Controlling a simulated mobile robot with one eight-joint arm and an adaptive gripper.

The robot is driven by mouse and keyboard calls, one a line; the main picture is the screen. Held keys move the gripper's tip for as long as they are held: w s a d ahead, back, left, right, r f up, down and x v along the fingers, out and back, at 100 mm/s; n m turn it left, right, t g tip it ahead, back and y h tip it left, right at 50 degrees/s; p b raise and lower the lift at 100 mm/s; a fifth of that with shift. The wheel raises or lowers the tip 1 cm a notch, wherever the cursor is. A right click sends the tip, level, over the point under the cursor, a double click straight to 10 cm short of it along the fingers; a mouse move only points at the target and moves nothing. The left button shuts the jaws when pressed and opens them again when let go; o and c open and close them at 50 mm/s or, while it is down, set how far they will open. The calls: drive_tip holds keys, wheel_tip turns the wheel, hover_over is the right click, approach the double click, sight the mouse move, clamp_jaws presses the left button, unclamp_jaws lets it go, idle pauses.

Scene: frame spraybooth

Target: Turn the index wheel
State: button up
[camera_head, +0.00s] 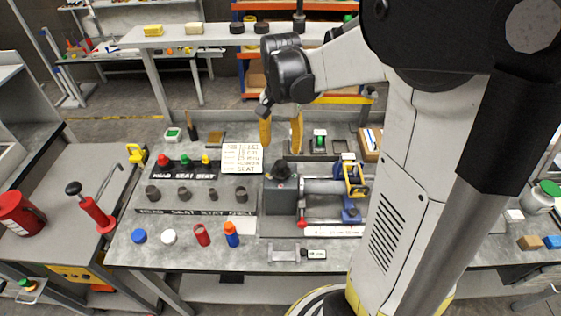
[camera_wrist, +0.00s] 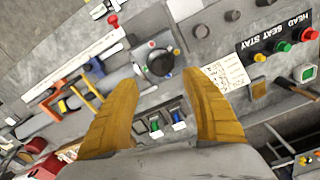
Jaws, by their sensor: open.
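The index wheel looks to be the dark round knob (camera_head: 281,171) on top of the grey block of the fixture (camera_head: 284,198) in the middle of the bench. In the wrist view the wheel (camera_wrist: 160,62) is a black disc with small coloured dots around it. My gripper (camera_head: 281,147) has two yellow-brown fingers spread apart, pointing down above and behind the wheel. In the wrist view my gripper (camera_wrist: 160,82) is open and empty, with the wheel just past the line of its fingertips. The fingers appear apart from the wheel.
A clamped grey tube (camera_head: 322,187) with a yellow-handled blue clamp (camera_head: 352,190) lies right of the wheel. A written card (camera_head: 242,157) and a rack of dark sockets (camera_head: 184,195) are to the left. Caps and cylinders stand along the front left. Small trays (camera_head: 319,142) lie behind.

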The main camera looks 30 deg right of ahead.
sight(281, 163)
wheel_tip(281, 163, down, 8)
drive_tip(key=shift+r+b, duration=0.15)
drive_tip(key=shift+b, duration=0.55)
clamp_jaws()
